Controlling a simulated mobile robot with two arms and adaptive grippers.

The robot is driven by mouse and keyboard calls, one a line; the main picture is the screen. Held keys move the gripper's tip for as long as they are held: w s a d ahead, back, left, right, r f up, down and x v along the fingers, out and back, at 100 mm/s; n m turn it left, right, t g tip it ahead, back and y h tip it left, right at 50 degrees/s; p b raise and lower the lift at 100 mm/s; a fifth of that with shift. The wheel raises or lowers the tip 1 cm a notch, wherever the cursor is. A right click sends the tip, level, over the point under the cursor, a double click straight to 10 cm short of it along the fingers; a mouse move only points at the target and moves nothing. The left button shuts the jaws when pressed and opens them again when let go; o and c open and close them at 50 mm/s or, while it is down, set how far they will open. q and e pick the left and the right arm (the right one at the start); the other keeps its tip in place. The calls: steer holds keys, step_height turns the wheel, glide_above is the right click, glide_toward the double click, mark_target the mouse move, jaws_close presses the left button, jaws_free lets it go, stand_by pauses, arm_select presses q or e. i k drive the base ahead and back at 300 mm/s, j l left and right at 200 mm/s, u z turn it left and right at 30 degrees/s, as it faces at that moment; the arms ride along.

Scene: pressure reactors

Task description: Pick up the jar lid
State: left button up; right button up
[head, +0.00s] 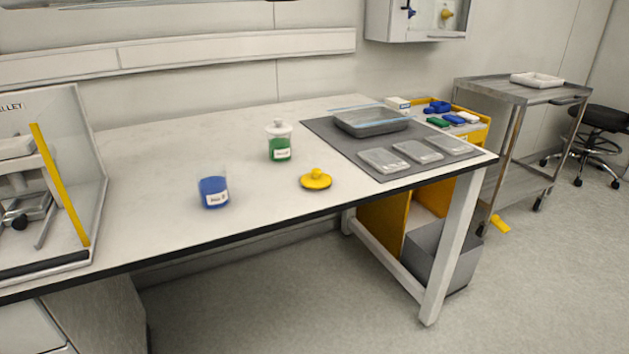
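A yellow round lid with a knob on top (316,180) lies flat on the white table, near its front edge. A jar with blue contents and a white label (213,192) stands open, to the left of the yellow lid. A jar with green contents (279,146) stands behind the yellow lid and wears a white knobbed lid (278,127). Neither of my grippers shows in the head view.
The white table (150,200) is clear around the jars. A balance enclosure (95,160) stands at the left end. A grey mat (330,131) on the right holds a lidded tray (371,122) and several clear flat packs (384,161). A metal cart (490,90) stands beyond the table.

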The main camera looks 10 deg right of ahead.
mark_target(314, 180)
steer(key=i+l+u, duration=0.15)
steer(key=l, duration=0.25)
steer(key=i+l+u, duration=0.15)
steer(key=l, duration=0.25)
steer(key=l+u, duration=0.1)
steer(key=l, duration=0.3)
steer(key=i+l+u, duration=0.15)
steer(key=l, duration=0.3)
